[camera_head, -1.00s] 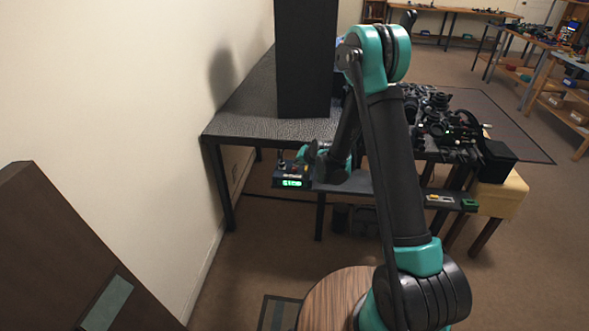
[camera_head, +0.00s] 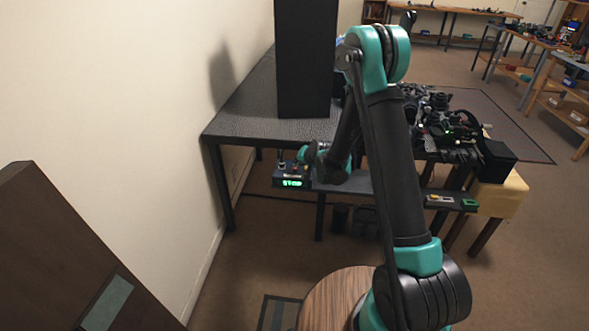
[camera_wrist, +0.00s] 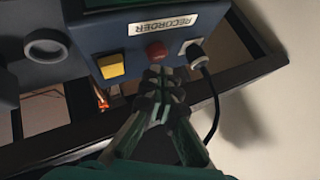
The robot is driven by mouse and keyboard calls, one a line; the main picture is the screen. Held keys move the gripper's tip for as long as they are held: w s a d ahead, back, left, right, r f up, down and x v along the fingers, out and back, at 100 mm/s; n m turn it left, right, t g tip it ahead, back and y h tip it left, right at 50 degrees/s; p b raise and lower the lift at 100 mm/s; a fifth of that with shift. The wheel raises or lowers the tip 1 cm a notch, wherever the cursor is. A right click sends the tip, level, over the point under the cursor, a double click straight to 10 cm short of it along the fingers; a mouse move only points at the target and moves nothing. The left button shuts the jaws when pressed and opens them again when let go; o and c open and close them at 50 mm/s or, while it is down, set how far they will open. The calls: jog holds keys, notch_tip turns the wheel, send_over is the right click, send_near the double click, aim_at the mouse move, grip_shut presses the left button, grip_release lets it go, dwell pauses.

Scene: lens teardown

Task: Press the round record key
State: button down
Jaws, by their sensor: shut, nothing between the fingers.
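The dark blue recorder box (camera_head: 291,176) sits at the shelf's left end, below the table's front edge, with a lit green display (camera_head: 292,183). In the wrist view its panel (camera_wrist: 85,38) carries an upside-down RECORDER label (camera_wrist: 162,22), a round red key (camera_wrist: 156,49) and a square yellow key (camera_wrist: 111,65). My gripper (camera_wrist: 160,73) is shut and empty, its tips right beside the red key's near edge. I cannot tell whether they touch it. In the head view my gripper (camera_head: 300,155) is just above the box, partly hidden.
A plug with a black cable (camera_wrist: 193,48) sits beside the red key, and the cable runs down right of my gripper. A tall black block (camera_head: 305,60) stands on the table (camera_head: 255,112). Black equipment (camera_head: 450,130) crowds the right. A wall closes the left side.

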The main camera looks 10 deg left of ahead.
jog(key=shift+f, duration=0.35)
jog(key=shift+f, duration=0.2)
dwell(0.4)
jog(key=shift+r, duration=0.65)
jog(key=shift+r, duration=3)
